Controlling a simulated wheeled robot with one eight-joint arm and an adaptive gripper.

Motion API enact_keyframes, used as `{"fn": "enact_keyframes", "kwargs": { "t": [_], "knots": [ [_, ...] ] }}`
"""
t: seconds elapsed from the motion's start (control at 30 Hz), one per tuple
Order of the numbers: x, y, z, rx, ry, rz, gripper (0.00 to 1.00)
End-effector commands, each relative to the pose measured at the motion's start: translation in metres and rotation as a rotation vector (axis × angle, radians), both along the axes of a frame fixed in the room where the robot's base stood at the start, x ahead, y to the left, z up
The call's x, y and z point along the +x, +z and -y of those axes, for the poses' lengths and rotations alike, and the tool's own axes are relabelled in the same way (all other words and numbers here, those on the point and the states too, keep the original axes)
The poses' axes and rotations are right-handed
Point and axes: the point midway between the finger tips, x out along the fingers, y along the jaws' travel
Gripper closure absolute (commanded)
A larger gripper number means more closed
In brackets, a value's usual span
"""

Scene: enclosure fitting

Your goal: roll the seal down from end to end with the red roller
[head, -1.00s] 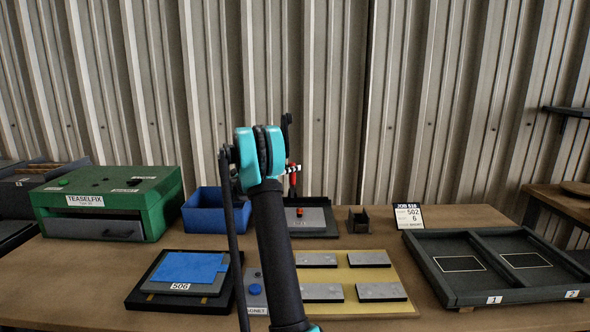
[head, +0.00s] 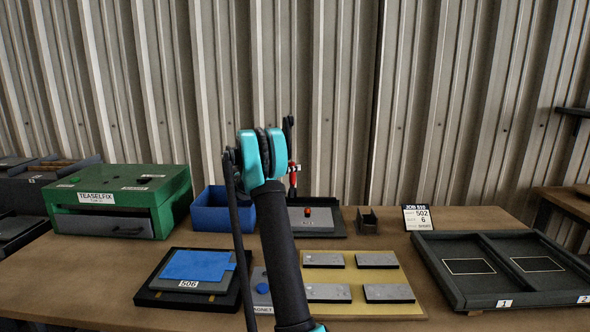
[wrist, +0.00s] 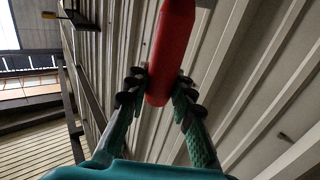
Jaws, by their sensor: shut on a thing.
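The red roller shows in the wrist view as a long rounded red body (wrist: 172,45). My gripper (wrist: 158,88) is shut on it, one finger on each side. In the head view a bit of red (head: 293,182) shows just right of my arm, in front of the wall, above the table; the gripper itself is mostly hidden behind my arm. A grey plate labelled 506 (head: 188,284) with a blue sheet (head: 196,265) on it lies in a black tray at the front left. I cannot pick out the seal for certain.
A green machine (head: 165,205) and blue bin (head: 210,215) stand at the back left. A grey plate (head: 315,228) with a small red piece lies at the back. Several grey plates lie on a yellow board (head: 345,277). A two-part dark tray (head: 448,292) is at right, a job card (head: 417,217) behind it.

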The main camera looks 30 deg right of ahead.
Motion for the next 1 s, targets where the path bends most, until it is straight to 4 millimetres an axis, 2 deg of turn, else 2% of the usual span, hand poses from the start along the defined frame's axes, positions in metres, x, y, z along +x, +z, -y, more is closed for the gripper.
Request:
{"fn": "enact_keyframes", "kwargs": {
  "t": [1.0],
  "knots": [
    [0.019,-0.001,-0.034,-0.002,0.001,0.0,1.0]
  ]
}}
